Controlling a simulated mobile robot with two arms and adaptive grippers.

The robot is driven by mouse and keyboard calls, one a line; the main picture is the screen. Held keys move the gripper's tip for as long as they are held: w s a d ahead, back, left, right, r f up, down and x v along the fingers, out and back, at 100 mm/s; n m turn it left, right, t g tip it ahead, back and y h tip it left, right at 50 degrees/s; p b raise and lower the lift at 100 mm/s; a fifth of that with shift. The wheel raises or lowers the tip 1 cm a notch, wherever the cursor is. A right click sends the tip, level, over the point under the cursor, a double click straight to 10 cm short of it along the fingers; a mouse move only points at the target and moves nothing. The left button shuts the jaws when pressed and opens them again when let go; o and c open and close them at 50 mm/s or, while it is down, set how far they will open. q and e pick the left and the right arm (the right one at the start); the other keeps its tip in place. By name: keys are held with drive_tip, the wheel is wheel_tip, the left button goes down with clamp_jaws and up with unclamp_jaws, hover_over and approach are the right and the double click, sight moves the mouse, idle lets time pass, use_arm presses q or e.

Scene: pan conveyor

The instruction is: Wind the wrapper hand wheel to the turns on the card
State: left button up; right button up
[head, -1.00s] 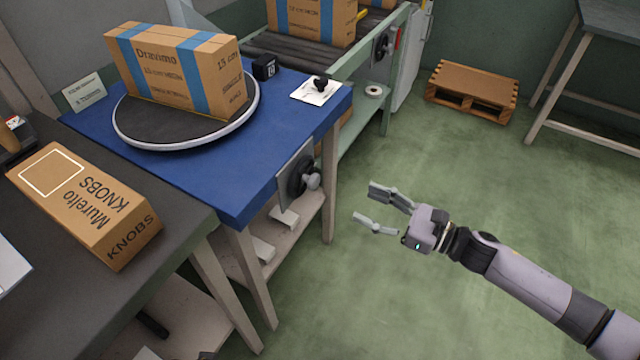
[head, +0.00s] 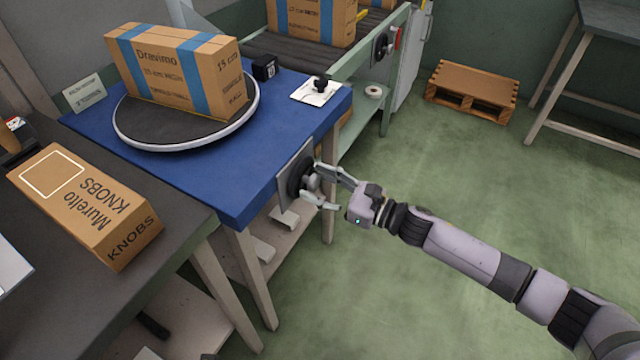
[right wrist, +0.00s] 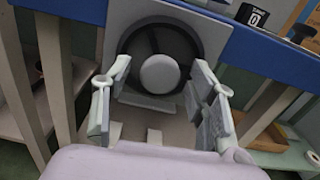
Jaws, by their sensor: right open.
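The hand wheel (head: 297,174) is a dark disc with a pale knob, on a grey plate on the side of the blue wrapper table (head: 230,205). The wheel also shows in the right wrist view (right wrist: 190,46), its round knob (right wrist: 160,75) facing the camera. My right gripper (head: 325,187) is open, its fingers pointing at the wheel on either side of the knob; I cannot tell whether they touch it. A card (head: 83,94) with print too small to read stands at the table's back left. A black counter (right wrist: 252,16) reads 0. My left gripper is out of view.
A carton with blue bands (head: 180,75) stands on the round turntable (head: 135,142). A knobs carton (head: 85,205) lies on the dark bench at left. A black-knobbed plate (head: 312,97) sits at the table's right corner. The green floor at right is clear around a pallet (head: 470,90).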

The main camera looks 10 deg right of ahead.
drive_tip(key=shift+c, duration=0.5)
drive_tip(key=c, duration=1.1)
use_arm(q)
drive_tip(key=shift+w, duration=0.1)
use_arm(e)
drive_tip(key=shift+m, duration=0.3)
drive_tip(key=shift+m, duration=0.6)
drive_tip(key=shift+m+p, duration=0.35)
drive_tip(key=shift+m, duration=1.05)
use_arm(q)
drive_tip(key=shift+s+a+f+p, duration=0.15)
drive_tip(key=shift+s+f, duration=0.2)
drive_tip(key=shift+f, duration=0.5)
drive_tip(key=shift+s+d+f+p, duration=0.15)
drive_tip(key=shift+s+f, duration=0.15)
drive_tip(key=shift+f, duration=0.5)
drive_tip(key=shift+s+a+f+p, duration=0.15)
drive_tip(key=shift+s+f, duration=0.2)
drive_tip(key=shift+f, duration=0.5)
use_arm(e)
drive_tip(key=shift+m, duration=1.2)
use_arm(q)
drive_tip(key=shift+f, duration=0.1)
